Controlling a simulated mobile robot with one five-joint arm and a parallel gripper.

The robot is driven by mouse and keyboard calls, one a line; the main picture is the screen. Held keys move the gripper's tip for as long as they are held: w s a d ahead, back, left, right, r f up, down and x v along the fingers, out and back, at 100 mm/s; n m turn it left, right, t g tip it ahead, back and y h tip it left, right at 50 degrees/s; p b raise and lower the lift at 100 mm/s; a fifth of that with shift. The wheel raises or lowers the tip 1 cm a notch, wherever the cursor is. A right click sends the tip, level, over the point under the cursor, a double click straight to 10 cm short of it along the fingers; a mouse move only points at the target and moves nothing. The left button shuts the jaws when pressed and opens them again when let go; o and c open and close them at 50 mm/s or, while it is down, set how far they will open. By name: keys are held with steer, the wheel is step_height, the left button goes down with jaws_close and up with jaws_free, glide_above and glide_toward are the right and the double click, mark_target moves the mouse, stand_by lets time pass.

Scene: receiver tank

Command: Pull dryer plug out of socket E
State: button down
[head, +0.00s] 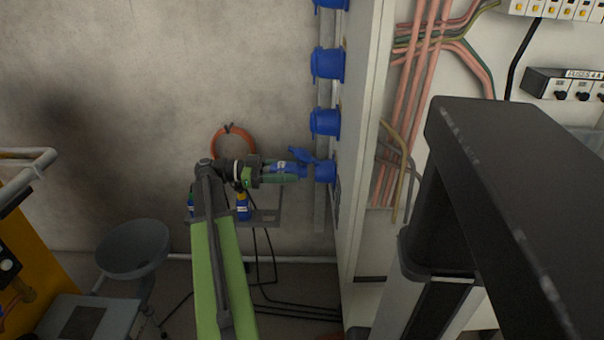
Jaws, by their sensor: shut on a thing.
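A blue plug with a pale label (284,168) lies level between the green fingers of my gripper (294,171), which is shut on it. The plug points right, toward the lowest blue socket (326,172) on the side of the grey cabinet. The socket's blue lid (303,155) stands open above the plug's front end. The lid and fingers hide part of the join, so I cannot tell whether the plug is still seated. No socket letter is readable.
Several blue sockets, such as the one above (325,122), line the cabinet side (362,130). A grey shelf (264,217) below my gripper holds blue-and-yellow plugs (243,207). An orange cable coil (232,130) hangs on the wall. Black cables (290,307) run along the floor.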

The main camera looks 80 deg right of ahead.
steer(key=shift+w+a, duration=0.15)
steer(key=shift+w, duration=0.7)
steer(key=c, duration=1.4)
jaws_free()
jaws_close()
